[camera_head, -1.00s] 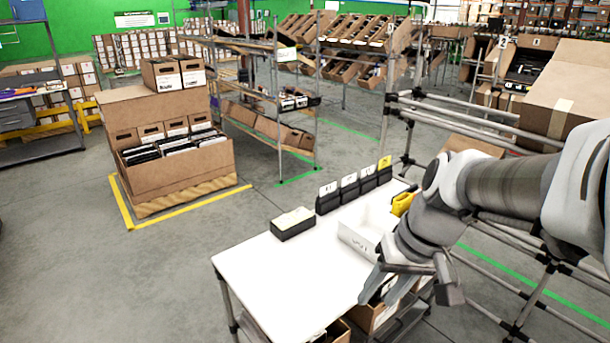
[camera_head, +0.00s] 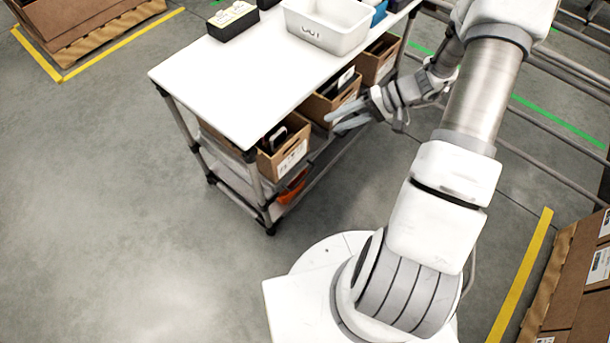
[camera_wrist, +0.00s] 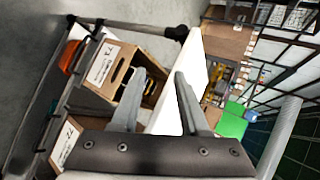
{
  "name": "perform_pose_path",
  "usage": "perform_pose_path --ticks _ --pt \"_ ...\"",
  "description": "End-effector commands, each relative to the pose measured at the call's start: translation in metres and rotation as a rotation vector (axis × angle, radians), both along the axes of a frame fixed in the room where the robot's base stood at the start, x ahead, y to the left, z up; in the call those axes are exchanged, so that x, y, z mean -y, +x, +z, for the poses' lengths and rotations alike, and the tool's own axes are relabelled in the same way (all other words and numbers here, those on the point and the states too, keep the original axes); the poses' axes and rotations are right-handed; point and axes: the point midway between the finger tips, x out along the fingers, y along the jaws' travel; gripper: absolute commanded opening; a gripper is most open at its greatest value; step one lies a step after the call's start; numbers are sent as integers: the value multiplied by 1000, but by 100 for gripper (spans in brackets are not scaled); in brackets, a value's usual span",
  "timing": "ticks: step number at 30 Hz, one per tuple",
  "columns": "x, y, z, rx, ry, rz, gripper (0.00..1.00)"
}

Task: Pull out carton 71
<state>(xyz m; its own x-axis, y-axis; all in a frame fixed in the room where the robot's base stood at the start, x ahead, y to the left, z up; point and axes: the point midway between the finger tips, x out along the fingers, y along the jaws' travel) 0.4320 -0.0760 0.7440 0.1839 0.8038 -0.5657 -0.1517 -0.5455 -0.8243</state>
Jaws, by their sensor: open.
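A brown carton (camera_head: 284,148) with a white label sits on the shelf under the white table, at the near end. In the wrist view the label on this carton (camera_wrist: 98,68) seems to read 71, and dark contents show inside it. My gripper (camera_head: 332,122) is open and empty, with its fingers pointing left, beside the shelf front near the middle carton. In the wrist view my gripper (camera_wrist: 161,72) has its fingers apart, with the near-end carton behind and left of the fingertips. No contact with a carton can be made out.
The middle carton (camera_head: 322,104) and a far carton (camera_head: 377,62) share the shelf. An orange item (camera_head: 292,187) lies on the lower shelf. The white table (camera_head: 215,80) overhangs the cartons and carries a white bin (camera_head: 345,40).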

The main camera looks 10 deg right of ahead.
Motion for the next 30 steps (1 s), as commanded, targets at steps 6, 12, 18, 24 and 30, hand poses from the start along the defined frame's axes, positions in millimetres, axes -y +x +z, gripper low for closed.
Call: perform_pose_path --ticks 6,12,18,24,30 --pt "21 2 -101 49 141 -147 45" --pt "34 -5 -186 110 236 -302 45" --pt "41 -19 -272 174 299 -477 45" --pt "39 -35 -338 223 323 -627 45" --pt "37 -42 -364 244 322 -694 45"
